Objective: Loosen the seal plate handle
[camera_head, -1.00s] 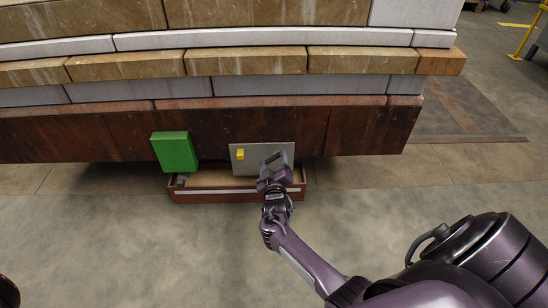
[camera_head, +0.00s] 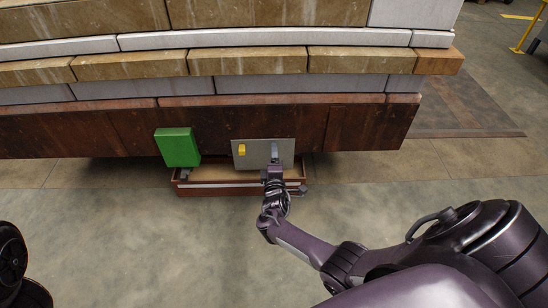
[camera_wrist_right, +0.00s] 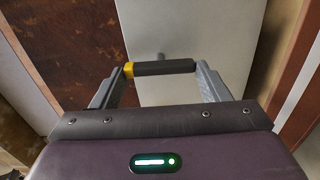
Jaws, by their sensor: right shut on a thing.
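The grey seal plate (camera_head: 253,147) is upright on the front of the dark red-brown base, with a small yellow block (camera_head: 242,151) on its left part. My right gripper (camera_head: 275,155) is at the right part of the plate. In the right wrist view, the black handle (camera_wrist_right: 165,68) with a yellow end spans between the two grey fingers of the right gripper (camera_wrist_right: 163,80), which is shut on it. The pale plate (camera_wrist_right: 180,30) shows behind the handle. In the head view the gripper hides the handle. My left gripper is out of view.
A green box (camera_head: 177,148) is on the base front left of the plate. A shallow red-brown tray (camera_head: 230,190) is below the plate, close under my right wrist. Layered tan and grey blocks (camera_head: 250,60) rise above. The concrete floor (camera_head: 150,245) in front is clear.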

